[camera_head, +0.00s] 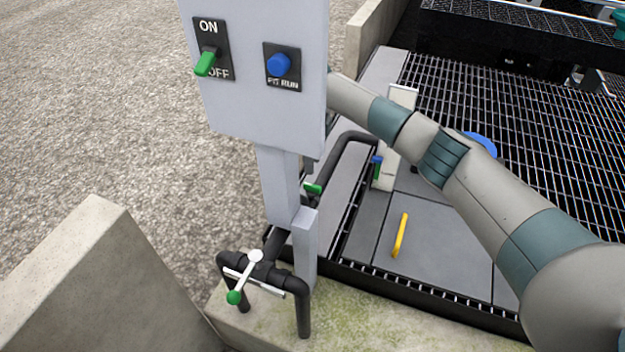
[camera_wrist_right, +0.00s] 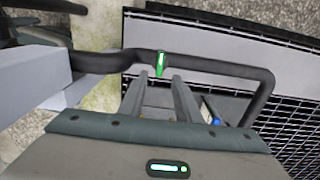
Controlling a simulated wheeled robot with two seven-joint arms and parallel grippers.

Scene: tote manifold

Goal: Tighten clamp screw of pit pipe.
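The black pit pipe (camera_head: 345,150) runs behind the panel post and bends down over the pit; it also crosses the right wrist view (camera_wrist_right: 225,70). A small green handle (camera_head: 313,189), which looks like the clamp screw's, sits on the pipe beside the post. In the right wrist view the green handle (camera_wrist_right: 161,64) stands just beyond the fingertips, in line with the gap between them. My right gripper (camera_wrist_right: 160,88) is open, with nothing visible between its fingers. In the head view it is hidden behind the panel. My left gripper is not in view.
A grey panel (camera_head: 255,110) with a green ON/OFF lever (camera_head: 206,63) and blue button (camera_head: 279,65) stands in front. A white T-handle with a green knob (camera_head: 235,297) sits on the near pipe. A yellow handle (camera_head: 400,235) lies on grey covers; black grating (camera_head: 530,110) lies behind.

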